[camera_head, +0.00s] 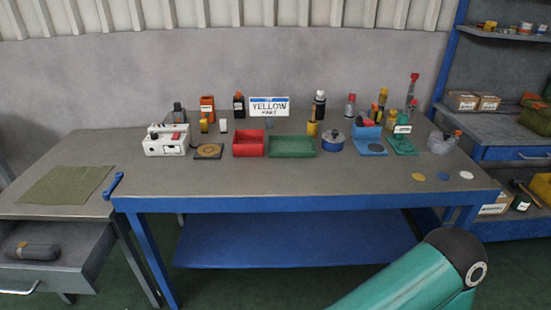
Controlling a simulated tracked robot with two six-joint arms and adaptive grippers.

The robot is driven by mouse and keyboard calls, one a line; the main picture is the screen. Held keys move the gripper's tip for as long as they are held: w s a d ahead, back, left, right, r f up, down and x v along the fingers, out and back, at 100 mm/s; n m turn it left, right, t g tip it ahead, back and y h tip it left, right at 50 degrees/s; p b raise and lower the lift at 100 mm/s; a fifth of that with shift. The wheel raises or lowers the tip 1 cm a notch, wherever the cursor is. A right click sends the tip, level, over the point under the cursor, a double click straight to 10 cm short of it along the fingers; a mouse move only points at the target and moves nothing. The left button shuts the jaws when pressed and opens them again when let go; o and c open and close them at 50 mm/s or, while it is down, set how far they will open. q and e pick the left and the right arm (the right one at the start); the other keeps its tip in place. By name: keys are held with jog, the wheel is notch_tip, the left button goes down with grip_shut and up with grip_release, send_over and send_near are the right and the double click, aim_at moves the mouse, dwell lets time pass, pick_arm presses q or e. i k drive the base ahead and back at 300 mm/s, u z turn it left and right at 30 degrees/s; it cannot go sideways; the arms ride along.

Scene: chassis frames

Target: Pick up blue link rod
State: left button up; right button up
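A blue link rod (113,186) with rounded ends lies at the left front corner of the grey workbench top (270,178), slanting toward the bench edge. Nothing touches it from my side. Neither of my grippers is in view. Only a green link of one of my arms, with a dark joint, shows at the bottom right, far from the rod.
A red bin (248,143), a green bin (292,146), a white box (166,140), a blue pot (333,141) and several bottles line the bench's back. The front middle is clear. At left, a green cloth (65,185) lies above an open drawer (50,262).

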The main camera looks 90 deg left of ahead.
aim_at(106, 195)
jog(key=z, duration=0.2)
jog(key=i, duration=0.2)
jog(key=u, duration=3.15)
jog(key=i, duration=0.25)
jog(key=u, duration=1.7)
jog(key=k, duration=0.6)
jog(key=u, duration=0.4)
jog(key=i, duration=1.65)
jog(key=z, duration=0.4)
